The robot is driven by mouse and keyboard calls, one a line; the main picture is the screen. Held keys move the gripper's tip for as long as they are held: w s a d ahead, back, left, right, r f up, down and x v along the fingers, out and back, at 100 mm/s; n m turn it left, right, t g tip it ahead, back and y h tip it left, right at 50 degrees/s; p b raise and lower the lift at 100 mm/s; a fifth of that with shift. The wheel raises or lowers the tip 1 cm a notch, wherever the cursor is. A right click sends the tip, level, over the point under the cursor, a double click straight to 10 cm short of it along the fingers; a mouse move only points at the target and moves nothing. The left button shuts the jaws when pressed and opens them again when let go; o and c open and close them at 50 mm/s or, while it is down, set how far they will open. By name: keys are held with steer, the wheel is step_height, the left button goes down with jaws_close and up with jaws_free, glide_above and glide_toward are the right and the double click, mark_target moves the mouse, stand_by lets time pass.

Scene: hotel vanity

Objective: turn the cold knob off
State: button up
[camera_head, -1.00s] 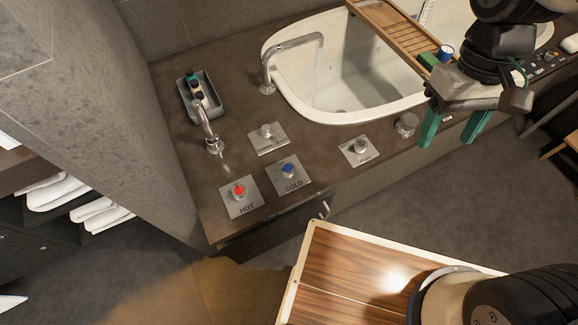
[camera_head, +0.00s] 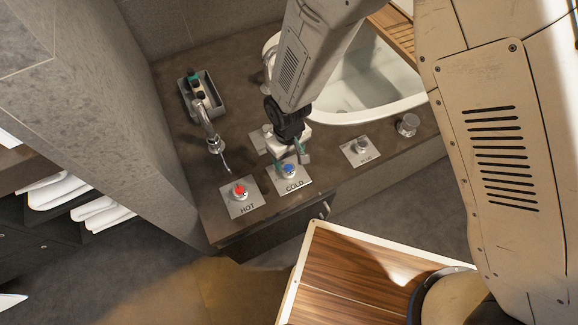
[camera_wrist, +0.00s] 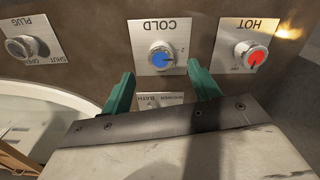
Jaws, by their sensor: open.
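The cold knob (camera_head: 289,169) has a blue cap and sits on a square metal plate marked COLD (camera_head: 293,186) on the dark counter. In the wrist view the blue knob (camera_wrist: 161,57) is upside down, just beyond and between the fingertips. My gripper (camera_head: 289,163) is open, with green fingers pointing down above the cold plate; it also shows in the wrist view (camera_wrist: 163,80). Nothing is held. Whether a finger touches the knob I cannot tell. A thin stream or spout end shows at the small tap (camera_head: 217,145).
The red hot knob (camera_head: 239,190) is left of the cold plate. The plug knob (camera_head: 361,147) is to the right. A grey tray (camera_head: 206,96) with bottles stands behind the tap. The white tub (camera_head: 370,95) is partly hidden by my arm.

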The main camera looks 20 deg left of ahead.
mark_target(288, 168)
steer(key=shift+w+a+f, duration=0.15)
steer(key=shift+a, duration=0.05)
steer(key=shift+f, duration=0.35)
step_height(288, 168, down, 7)
steer(key=shift+r, duration=0.1)
steer(key=c, duration=1)
